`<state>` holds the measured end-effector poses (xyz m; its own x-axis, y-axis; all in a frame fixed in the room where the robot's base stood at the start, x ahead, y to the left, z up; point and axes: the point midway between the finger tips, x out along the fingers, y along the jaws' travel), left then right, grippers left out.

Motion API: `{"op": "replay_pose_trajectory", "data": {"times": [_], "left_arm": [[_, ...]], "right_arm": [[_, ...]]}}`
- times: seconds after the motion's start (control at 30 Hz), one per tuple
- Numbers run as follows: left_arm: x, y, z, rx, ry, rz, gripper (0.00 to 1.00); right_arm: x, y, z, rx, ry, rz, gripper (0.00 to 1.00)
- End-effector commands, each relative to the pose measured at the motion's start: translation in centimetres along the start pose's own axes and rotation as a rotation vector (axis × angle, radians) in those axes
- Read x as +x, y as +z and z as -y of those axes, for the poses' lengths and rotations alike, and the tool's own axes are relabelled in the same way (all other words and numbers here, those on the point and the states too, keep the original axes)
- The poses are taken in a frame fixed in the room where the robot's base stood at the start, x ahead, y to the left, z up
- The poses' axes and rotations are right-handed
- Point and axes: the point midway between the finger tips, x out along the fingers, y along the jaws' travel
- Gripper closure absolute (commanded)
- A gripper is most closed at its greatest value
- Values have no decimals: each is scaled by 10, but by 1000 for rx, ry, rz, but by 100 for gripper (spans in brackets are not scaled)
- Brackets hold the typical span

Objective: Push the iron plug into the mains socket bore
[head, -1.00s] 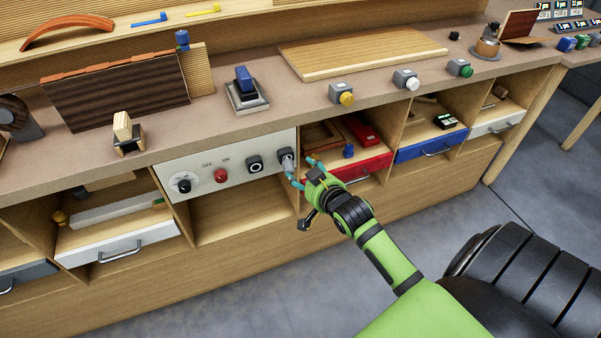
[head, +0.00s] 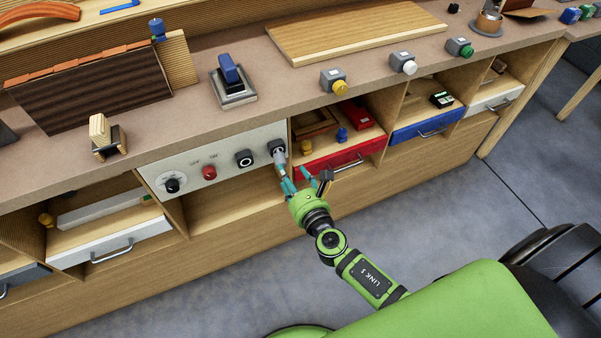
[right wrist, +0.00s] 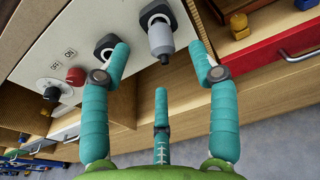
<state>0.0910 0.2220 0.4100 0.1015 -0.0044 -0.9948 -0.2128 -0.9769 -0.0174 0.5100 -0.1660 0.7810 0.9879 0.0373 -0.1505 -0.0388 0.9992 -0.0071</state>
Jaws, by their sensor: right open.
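The grey iron plug (head: 281,160) sits at the right-hand dark socket (head: 276,145) on the white panel. In the right wrist view the plug (right wrist: 161,39) stands out from the socket's face (right wrist: 155,12); how deep its tip sits is hidden. My right gripper (head: 296,178) is open and empty, just in front of the panel below and right of the plug. In the right wrist view my gripper (right wrist: 160,62) has its teal fingers spread, with the plug beyond and between the two upper fingertips, apparently untouched. My left gripper is not in view.
The white panel (head: 225,172) also carries a second socket (head: 244,158), a red button (head: 209,172) and a black knob (head: 172,185). A red drawer (head: 340,160) lies close to the right of my gripper. Open floor lies in front of the bench.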

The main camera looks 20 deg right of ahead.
Motion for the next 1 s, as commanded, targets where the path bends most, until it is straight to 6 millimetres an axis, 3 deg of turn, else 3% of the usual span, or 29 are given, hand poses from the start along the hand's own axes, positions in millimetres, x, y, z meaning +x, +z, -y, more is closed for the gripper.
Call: {"op": "replay_pose_trajectory", "data": {"times": [0.2,0.4,0.8,0.83,0.93,0.97,1.0], "left_arm": [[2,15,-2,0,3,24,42],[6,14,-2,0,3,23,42],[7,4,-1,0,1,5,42],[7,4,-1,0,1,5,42],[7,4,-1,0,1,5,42],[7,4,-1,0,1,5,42],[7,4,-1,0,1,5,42]], "right_arm": [[32,0,1,5,-3,2,39],[56,0,2,6,-3,0,39],[65,0,2,8,-4,-1,39],[65,0,2,8,-4,-1,47],[65,0,2,8,-4,-1,87],[65,0,2,8,-4,0,95],[65,1,2,8,-4,0,96]]}}
